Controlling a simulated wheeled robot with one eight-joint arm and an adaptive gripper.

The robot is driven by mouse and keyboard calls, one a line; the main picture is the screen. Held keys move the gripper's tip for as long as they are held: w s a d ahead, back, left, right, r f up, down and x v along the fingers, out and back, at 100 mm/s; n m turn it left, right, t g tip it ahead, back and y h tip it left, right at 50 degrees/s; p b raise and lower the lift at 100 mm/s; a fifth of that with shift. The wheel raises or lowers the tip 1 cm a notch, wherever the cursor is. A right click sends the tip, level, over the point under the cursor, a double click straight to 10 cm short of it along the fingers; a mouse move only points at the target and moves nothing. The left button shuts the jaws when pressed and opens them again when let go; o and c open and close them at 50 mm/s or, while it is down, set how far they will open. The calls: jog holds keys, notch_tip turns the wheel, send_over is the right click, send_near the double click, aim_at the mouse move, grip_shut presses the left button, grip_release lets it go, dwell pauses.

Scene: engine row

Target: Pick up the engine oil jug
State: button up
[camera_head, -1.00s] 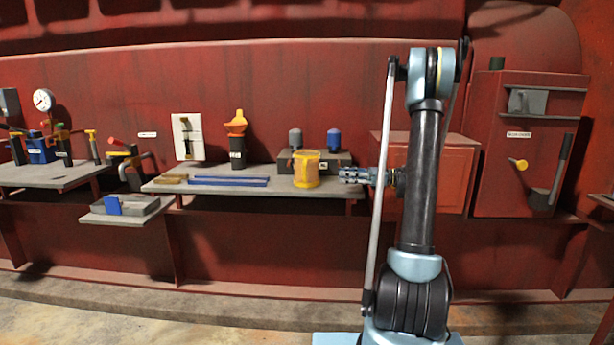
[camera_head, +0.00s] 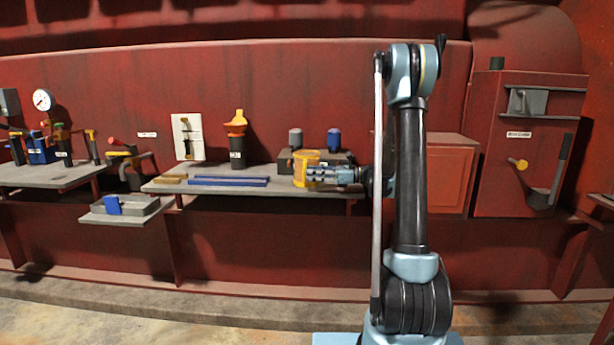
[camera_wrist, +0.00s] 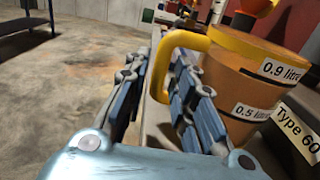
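The engine oil jug (camera_head: 306,160) is an orange-yellow cylinder with a yellow rim and handle. It stands upright near the right end of the grey shelf (camera_head: 228,172). In the wrist view the jug (camera_wrist: 252,82) shows "0.9 litre" and "0.5 litre" labels. Its looped handle (camera_wrist: 164,62) appears between the two fingers, with the jug body right of the right finger. My gripper (camera_head: 322,175) is at the jug's right side in the head view, at about its height. In the wrist view my gripper (camera_wrist: 160,92) is open. Whether a finger touches the handle is unclear.
A grey block with grey and blue capped bottles (camera_head: 334,140) stands behind the jug. Blue bars (camera_head: 228,181) lie to its left, and a black bottle with an orange funnel (camera_head: 237,150) stands further back. A red box (camera_head: 446,176) stands right of the shelf.

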aim_at(304, 171)
jog(key=a, duration=0.3)
jog(key=shift+w+a+r, duration=0.15)
jog(key=shift+w+a, duration=0.05)
jog(key=shift+a, duration=0.15)
grip_shut()
jog(key=shift+r, duration=0.2)
